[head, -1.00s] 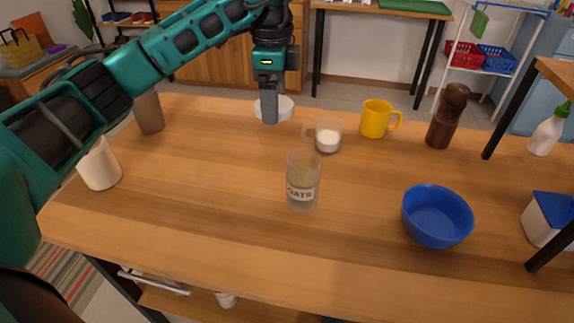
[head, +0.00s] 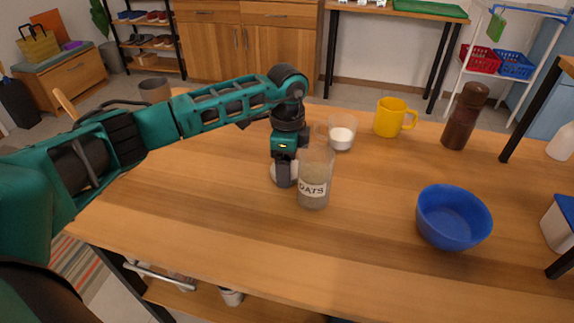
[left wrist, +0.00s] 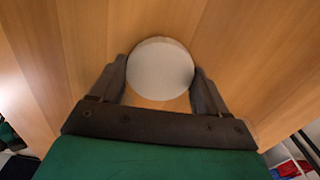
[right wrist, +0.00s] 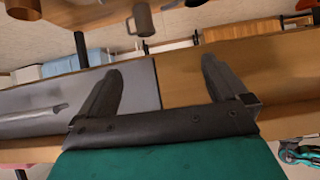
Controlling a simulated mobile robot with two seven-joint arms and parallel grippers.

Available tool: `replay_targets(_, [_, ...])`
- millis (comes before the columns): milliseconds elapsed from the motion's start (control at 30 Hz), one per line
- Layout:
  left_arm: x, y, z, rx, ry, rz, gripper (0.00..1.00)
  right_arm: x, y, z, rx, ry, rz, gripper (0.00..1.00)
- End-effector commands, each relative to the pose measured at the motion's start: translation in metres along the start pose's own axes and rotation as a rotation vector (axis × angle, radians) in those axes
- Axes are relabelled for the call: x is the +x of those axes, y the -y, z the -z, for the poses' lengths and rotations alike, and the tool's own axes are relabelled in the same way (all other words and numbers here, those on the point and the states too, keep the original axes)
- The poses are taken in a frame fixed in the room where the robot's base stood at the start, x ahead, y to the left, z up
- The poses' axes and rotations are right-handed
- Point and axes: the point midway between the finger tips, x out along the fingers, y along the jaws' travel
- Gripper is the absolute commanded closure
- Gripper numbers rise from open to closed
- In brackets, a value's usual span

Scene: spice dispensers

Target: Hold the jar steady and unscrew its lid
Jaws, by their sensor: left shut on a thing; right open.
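A clear glass jar labelled OATS (head: 314,190) stands upright on the table, with no lid visible on its top. My left gripper (head: 284,180) is just left of the jar, pointing down and low over the table. It is shut on a white round disc, which looks like a lid; in the left wrist view the disc (left wrist: 160,68) sits between the two fingers. Whether the disc touches the table or jar is unclear. My right gripper (right wrist: 160,85) is open and empty in the right wrist view, away from the jar, and is out of the head view.
A clear cup with white contents (head: 342,136) stands behind the jar. A yellow mug (head: 390,118) and a brown grinder (head: 464,116) are farther back. A blue bowl (head: 453,218) sits to the right. The wooden table (head: 220,225) is clear in front.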

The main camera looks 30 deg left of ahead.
Motion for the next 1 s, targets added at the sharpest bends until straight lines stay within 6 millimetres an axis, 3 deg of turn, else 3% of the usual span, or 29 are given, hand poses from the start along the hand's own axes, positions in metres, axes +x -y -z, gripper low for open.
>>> replay_targets(367, [0.005,0.0,0.0,0.0,-0.001,0.001,0.61,0.001,0.001,0.004,-0.001,-0.011,0.004,0.0])
replay_targets(400, [0.004,0.0,0.0,0.0,-0.001,0.001,0.21,0.001,0.001,0.005,-0.001,-0.011,0.004,0.0])
replay_targets(600, [0.004,0.0,0.0,0.0,-0.001,0.001,0.02,0.001,0.001,0.006,-0.002,-0.012,0.003,0.0])
replay_targets(867, [0.002,0.0,0.0,0.0,-0.001,0.002,0.0,0.001,0.0,0.006,-0.003,-0.011,0.002,0.0])
replay_targets(1000, [-0.011,0.001,0.0,-0.001,-0.001,0.003,0.0,-0.001,-0.001,0.008,-0.004,-0.012,0.001,0.0])
